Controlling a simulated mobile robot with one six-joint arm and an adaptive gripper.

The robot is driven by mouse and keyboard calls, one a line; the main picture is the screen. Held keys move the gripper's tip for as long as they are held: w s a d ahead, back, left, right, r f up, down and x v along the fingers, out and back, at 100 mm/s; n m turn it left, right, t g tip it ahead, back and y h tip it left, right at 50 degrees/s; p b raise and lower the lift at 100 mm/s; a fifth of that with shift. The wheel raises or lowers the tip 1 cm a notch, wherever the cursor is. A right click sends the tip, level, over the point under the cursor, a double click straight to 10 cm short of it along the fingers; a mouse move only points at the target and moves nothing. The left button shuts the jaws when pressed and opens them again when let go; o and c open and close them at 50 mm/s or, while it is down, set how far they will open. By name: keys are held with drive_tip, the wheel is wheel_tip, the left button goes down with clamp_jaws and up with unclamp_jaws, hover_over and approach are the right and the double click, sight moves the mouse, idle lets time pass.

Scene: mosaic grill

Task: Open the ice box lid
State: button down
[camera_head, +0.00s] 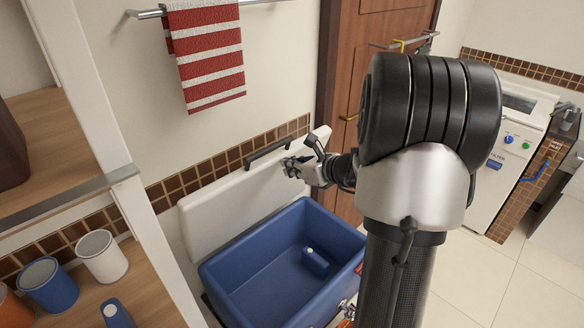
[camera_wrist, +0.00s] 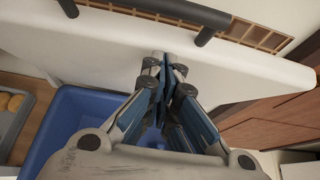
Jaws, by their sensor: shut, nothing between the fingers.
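The ice box (camera_head: 285,292) is a blue open tub low against the wall. Its white lid (camera_head: 225,208) stands raised, leaning back near the tiled wall, with a black bar handle (camera_head: 268,152) along its upper part. The lid (camera_wrist: 70,55) and handle (camera_wrist: 160,10) also show in the wrist view. My gripper (camera_head: 290,167) is in front of the lid, just below the right end of the handle. In the wrist view my gripper (camera_wrist: 165,58) is shut and empty, its fingertips over the lid's face; whether they touch it I cannot tell.
A blue object (camera_head: 315,262) lies inside the tub. Left is a wooden shelf with a white cup (camera_head: 102,256) and blue cup (camera_head: 49,285). A striped towel (camera_head: 207,55) hangs above. A wooden door (camera_head: 345,75) is behind my arm; floor at right is clear.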

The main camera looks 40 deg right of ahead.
drive_tip(key=w+r+p, duration=0.1)
drive_tip(key=w+p, duration=0.1)
drive_tip(key=p, duration=0.1)
drive_tip(key=w+r+g+p, duration=0.1)
drive_tip(key=w+p, duration=0.2)
drive_tip(key=p, duration=0.1)
drive_tip(key=w+r+g+p, duration=0.1)
drive_tip(key=w+p, duration=0.1)
drive_tip(key=p, duration=0.1)
drive_tip(key=shift+w+a+r, duration=0.1)
drive_tip(key=shift+w+a, duration=0.1)
drive_tip(key=shift+a, duration=0.15)
drive_tip(key=shift+g, duration=0.3)
drive_tip(key=w+p, duration=0.2)
drive_tip(key=w, duration=0.2)
drive_tip(key=shift+w+a, duration=0.1)
drive_tip(key=shift+w, duration=0.05)
